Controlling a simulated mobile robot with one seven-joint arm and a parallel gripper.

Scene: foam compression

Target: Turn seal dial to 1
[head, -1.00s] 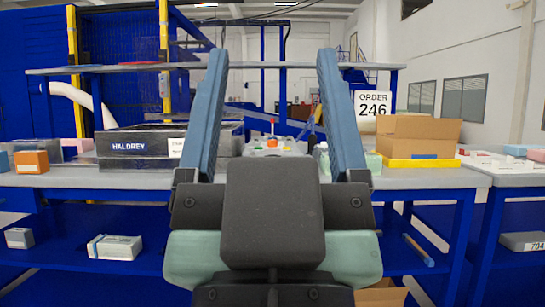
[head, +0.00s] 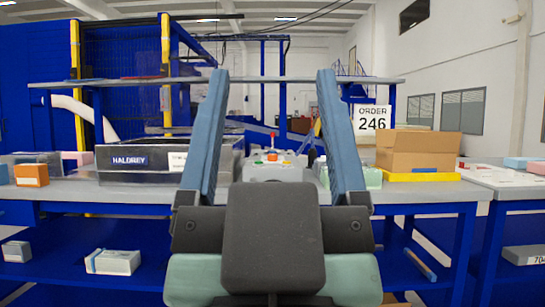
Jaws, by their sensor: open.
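My gripper (head: 272,85) is open, its two long blue fingers spread wide with nothing between them but the view of the bench beyond. Between the fingers, back on the workbench (head: 425,196), stands a small pale control box (head: 272,172) with a red-topped orange knob or button (head: 272,156) and small green and yellow marks. Which part of it is the seal dial, and its setting, is too small to tell. My gripper is in front of the box, apart from it, and hides part of the bench.
A dark bin labelled HALDREY (head: 128,162) stands left of my fingers. An open cardboard box (head: 418,150) sits right, near a yellow tray (head: 420,176) and an ORDER 246 sign (head: 371,118). An orange box (head: 31,175) is far left. A shelf (head: 230,79) spans above the bench.

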